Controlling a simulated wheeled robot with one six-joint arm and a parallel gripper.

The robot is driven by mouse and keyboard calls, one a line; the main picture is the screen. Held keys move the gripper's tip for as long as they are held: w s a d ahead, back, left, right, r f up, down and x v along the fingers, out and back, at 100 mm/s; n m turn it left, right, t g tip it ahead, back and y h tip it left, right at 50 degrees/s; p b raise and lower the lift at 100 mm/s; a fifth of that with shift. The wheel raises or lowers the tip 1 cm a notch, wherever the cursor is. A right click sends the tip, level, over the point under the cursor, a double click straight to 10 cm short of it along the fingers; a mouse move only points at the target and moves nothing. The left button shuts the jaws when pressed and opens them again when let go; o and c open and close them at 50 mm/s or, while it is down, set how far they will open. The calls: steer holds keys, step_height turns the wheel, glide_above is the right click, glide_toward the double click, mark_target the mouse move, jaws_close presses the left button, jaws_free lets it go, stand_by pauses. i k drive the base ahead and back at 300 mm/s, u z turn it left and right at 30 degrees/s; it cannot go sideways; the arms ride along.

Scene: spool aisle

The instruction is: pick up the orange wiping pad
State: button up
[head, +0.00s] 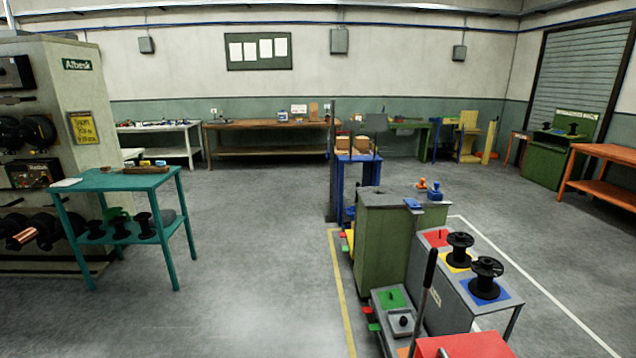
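I cannot make out for certain which thing is the orange wiping pad. A small orange object (421,184) with a raised knob stands on top of the green cabinet (385,240), right of centre. A similar blue object (435,190) stands beside it, and a flat blue piece (412,203) lies near the cabinet's front edge. Small coloured blocks, one of them yellow (145,163), sit at a brown tray (147,170) on the teal table (105,180) at left; they are too small to tell apart. My gripper is not in view.
A grey bench with black spools (487,275) and a red-topped block (462,345) fill the front right. A tall machine (60,130) stands behind the teal table. A wooden bench (265,125) lines the back wall. The floor (260,250) at centre-left is clear.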

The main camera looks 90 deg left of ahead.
mark_target(421, 186)
steer(key=u, duration=0.65)
steer(key=i, duration=4.75)
steer(key=u, duration=2.1)
steer(key=i, duration=6.15)
steer(key=u, duration=0.1)
